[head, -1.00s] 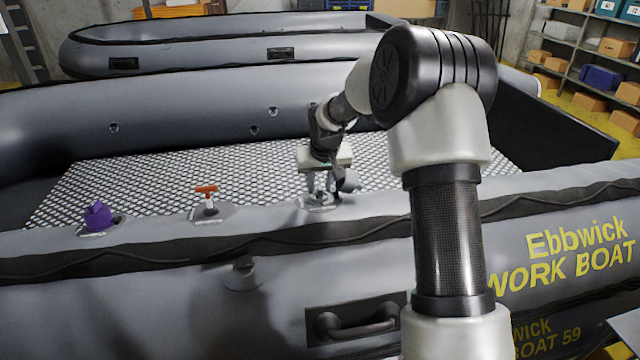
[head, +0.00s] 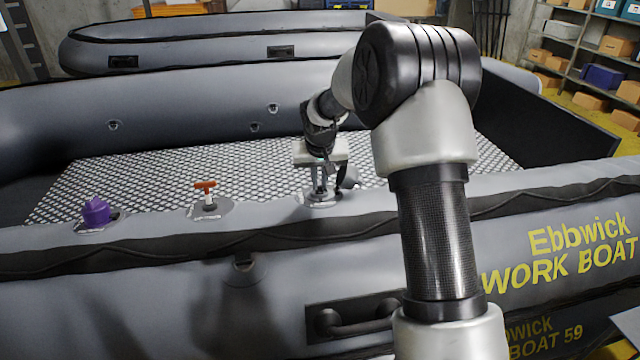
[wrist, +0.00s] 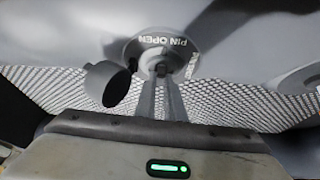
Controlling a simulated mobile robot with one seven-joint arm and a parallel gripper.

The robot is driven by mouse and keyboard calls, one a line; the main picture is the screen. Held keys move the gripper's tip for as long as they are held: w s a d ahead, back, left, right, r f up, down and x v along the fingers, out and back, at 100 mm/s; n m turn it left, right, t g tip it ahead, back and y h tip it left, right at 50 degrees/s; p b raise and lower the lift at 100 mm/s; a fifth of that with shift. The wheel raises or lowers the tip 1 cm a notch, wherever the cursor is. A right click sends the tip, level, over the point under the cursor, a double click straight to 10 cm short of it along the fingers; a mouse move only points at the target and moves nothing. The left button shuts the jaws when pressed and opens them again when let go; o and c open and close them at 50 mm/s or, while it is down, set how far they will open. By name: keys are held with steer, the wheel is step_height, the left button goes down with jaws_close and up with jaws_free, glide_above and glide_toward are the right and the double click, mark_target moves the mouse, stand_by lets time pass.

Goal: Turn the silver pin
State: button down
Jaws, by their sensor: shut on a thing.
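The silver pin's round grey base (head: 335,195) sits on the near boat tube, right of the orange-red T-handle (head: 205,186). My gripper (head: 319,190) points down over this base. In the wrist view, my gripper (wrist: 161,70) is shut on the small pin at the middle of the base (wrist: 185,57), which reads "PIN OPEN". The fingertips hide most of the pin, so its angle cannot be told. A dark round cap (wrist: 107,84) hangs beside the fingers, left of them in the wrist view.
A purple knob (head: 96,211) stands on the same tube at the far left. A black carry handle (head: 352,322) is on the tube's near side. A second boat (head: 200,45) lies behind. Shelves with boxes (head: 600,45) stand at the back right.

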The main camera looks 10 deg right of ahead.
steer(key=m+h+b, duration=0.1)
steer(key=m+b, duration=0.2)
steer(key=shift+w+a+f+g+h, duration=0.1)
steer(key=shift+a+f+g+h, duration=0.1)
steer(key=shift+a+g+h, duration=0.15)
steer(key=m+h, duration=0.1)
steer(key=m, duration=0.1)
steer(key=m+g+h, duration=0.1)
steer(key=m, duration=0.1)
steer(key=shift+w+a+r, duration=0.15)
steer(key=shift+a+r, duration=0.05)
steer(key=m+p, duration=0.1)
steer(key=m+g+h+p, duration=0.1)
steer(key=m, duration=0.1)
steer(key=m+g+p, duration=0.1)
steer(key=shift+w+a+m+h, duration=0.1)
steer(key=shift+w+m+h, duration=0.15)
steer(key=shift+m+h, duration=0.1)
steer(key=shift+w+f+m+g+h+p, duration=0.15)
steer(key=shift+m+g+h+p, duration=0.15)
steer(key=shift+m+g+p, duration=0.95)
steer(key=shift+a+m+p, duration=0.1)
steer(key=shift+m+p, duration=0.2)
steer(key=shift+p, duration=0.15)
steer(key=c, duration=1.8)
jaws_free()
steer(key=shift+c, duration=0.2)
steer(key=shift+t+b, duration=0.3)
steer(key=shift+b, duration=0.1)
